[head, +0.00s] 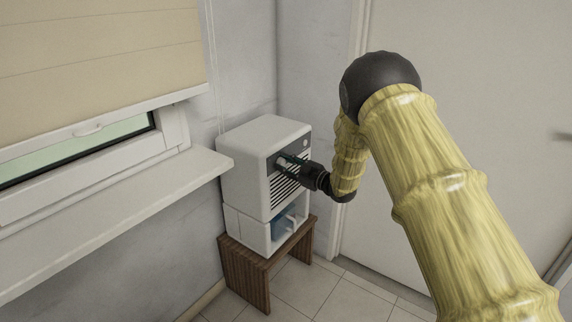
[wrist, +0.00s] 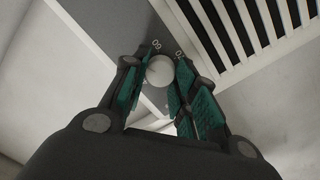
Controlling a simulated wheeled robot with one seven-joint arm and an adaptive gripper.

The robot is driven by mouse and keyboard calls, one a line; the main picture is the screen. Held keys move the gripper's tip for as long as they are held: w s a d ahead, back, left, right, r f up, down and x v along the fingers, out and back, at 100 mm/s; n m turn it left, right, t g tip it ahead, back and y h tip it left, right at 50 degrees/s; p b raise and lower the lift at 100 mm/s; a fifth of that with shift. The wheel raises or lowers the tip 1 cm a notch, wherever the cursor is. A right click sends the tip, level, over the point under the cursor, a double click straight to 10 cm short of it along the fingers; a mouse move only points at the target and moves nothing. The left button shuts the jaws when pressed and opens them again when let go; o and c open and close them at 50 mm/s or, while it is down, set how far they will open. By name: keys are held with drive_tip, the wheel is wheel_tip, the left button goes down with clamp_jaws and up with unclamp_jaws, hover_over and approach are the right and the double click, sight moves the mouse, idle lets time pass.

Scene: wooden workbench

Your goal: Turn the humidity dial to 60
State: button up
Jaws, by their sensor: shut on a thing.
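The humidity dial (wrist: 159,71) is a round, pale knob on a dark grey panel strip, seen in the wrist view. Small white numerals (wrist: 156,45) are printed beside it; they are too small to read surely, and the dial's pointer is not clear. My gripper (wrist: 157,78) is shut on the dial, with a green-padded finger on either side. In the head view my gripper (head: 287,163) is at the upper front of the white dehumidifier (head: 245,165). The fingers hide the dial there.
The dehumidifier stands on a small brown wooden stool (head: 245,275) in the corner. Its front has dark slats (head: 286,189) and a bluish tank (head: 284,224) below. A white window sill (head: 130,205) juts out close on the left. A pale door (head: 455,130) is behind my arm.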

drive_tip(key=shift+w+d+r+m+p, duration=0.1)
drive_tip(key=shift+r+m+p, duration=0.3)
drive_tip(key=shift+m+p, duration=0.6)
drive_tip(key=m+p, duration=0.2)
drive_tip(key=shift+m, duration=0.3)
drive_tip(key=m+p, duration=0.1)
drive_tip(key=m, duration=0.1)
drive_tip(key=m+g+p, duration=0.1)
drive_tip(key=m+p, duration=0.1)
drive_tip(key=m, duration=0.1)
drive_tip(key=shift+w+d, duration=0.15)
drive_tip(key=shift+w, duration=0.05)
drive_tip(key=shift+m, duration=0.4)
drive_tip(key=o, duration=1)
drive_tip(key=shift+o, duration=0.2)
drive_tip(key=shift+f, duration=0.15)
drive_tip(key=shift+s, duration=0.1)
drive_tip(key=v, duration=1.1)
drive_tip(key=shift+s+d, duration=0.25)
drive_tip(key=shift+d, duration=0.05)
